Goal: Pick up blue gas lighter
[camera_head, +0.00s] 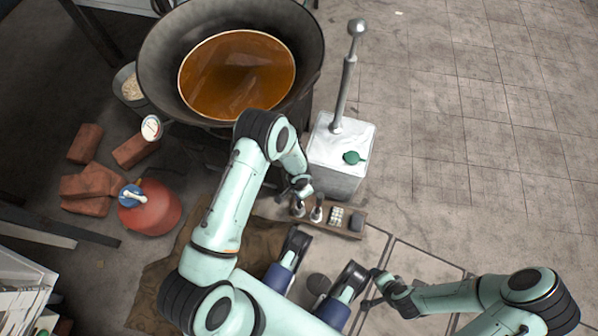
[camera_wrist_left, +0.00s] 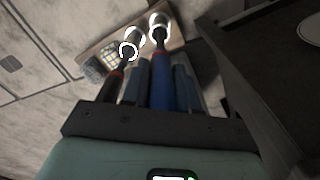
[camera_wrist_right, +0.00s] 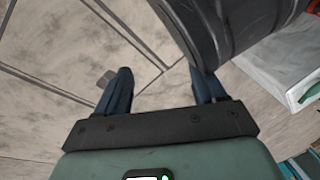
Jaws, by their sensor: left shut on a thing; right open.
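My left gripper (camera_head: 300,192) is at the left end of a small wooden tray (camera_head: 350,234). In the left wrist view, my left gripper (camera_wrist_left: 162,82) is shut on the blue gas lighter (camera_wrist_left: 160,88), whose blue handle lies between the fingers and whose metal end points toward the tray. I cannot tell whether the lighter still touches the tray. A second lighter (camera_wrist_left: 111,87), black with red, stands beside it, outside the fingers. My right gripper (camera_head: 372,288) is low at the right of the head view. In the right wrist view, my right gripper (camera_wrist_right: 162,88) is open and empty.
A large pan (camera_head: 150,70) of amber liquid is at the back. A red gas cylinder (camera_head: 155,210) and bricks (camera_head: 88,190) are left.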

